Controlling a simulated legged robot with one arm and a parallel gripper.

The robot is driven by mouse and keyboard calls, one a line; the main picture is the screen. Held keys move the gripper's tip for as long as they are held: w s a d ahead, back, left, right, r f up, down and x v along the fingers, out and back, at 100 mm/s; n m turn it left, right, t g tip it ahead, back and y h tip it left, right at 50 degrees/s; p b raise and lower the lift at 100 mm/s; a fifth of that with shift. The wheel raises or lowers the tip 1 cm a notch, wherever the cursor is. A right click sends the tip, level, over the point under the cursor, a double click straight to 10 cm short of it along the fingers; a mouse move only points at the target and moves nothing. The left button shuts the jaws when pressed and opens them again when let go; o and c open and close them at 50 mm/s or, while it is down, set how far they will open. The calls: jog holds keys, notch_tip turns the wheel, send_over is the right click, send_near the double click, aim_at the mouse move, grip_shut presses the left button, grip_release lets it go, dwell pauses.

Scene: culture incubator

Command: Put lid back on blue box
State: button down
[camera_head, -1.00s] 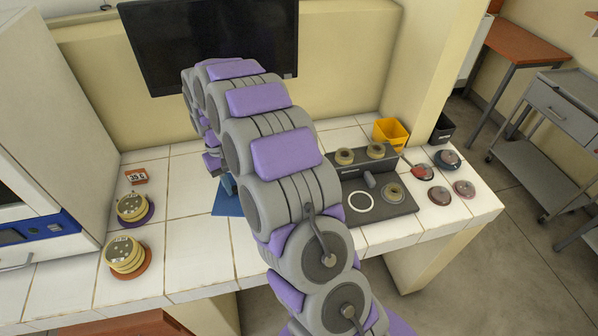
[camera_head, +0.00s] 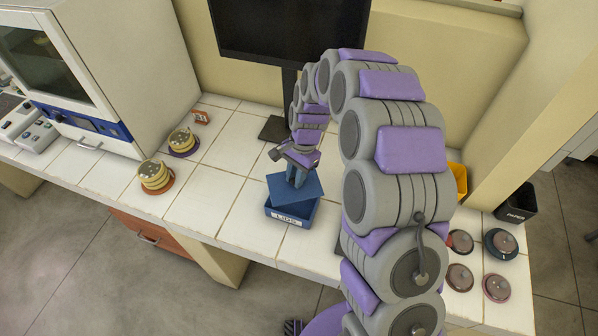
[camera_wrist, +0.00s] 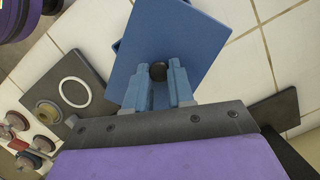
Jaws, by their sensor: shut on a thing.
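The blue box (camera_head: 291,216) stands on the white tiled bench, with a white label on its front. The flat blue lid (camera_head: 308,189) is over the box, turned relative to it; whether it touches the rim I cannot tell. My gripper (camera_head: 297,178) points down at the lid. In the wrist view my gripper (camera_wrist: 158,84) is shut on the lid's small black knob (camera_wrist: 158,71). There the lid (camera_wrist: 185,35) hides most of the box, and only a bit of blue shows past its left edge.
The monitor (camera_head: 290,35) stands behind. Stacked dishes (camera_head: 155,177) and more dishes (camera_head: 183,141) sit to the left beside the incubator (camera_head: 90,70). Several round items (camera_head: 501,243) and a yellow bin (camera_head: 458,178) are right of my arm.

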aim_at(291, 184)
jog(key=shift+s+a+f+m, duration=0.1)
jog(key=shift+s+a+m, duration=0.1)
jog(key=shift+a, duration=0.4)
jog(key=shift+s+a+f+m, duration=0.1)
jog(key=shift+a+m, duration=0.1)
jog(key=shift+a, duration=0.35)
jog(key=shift+w+f, duration=0.1)
jog(key=shift+f, duration=0.05)
jog(key=d+f, duration=0.1)
jog(key=d+f+b, duration=0.1)
jog(key=d, duration=0.1)
jog(key=shift+d, duration=0.1)
jog(key=shift+f+b, duration=0.35)
jog(key=shift+b, duration=0.1)
jog(key=a+f, duration=0.2)
jog(key=f, duration=0.1)
jog(key=shift+a, duration=0.35)
jog(key=shift+f, duration=0.1)
jog(key=shift+d+r+p, duration=0.2)
jog(key=shift+d+p, duration=0.25)
jog(key=shift+d, duration=0.5)
jog(key=shift+a, duration=0.1)
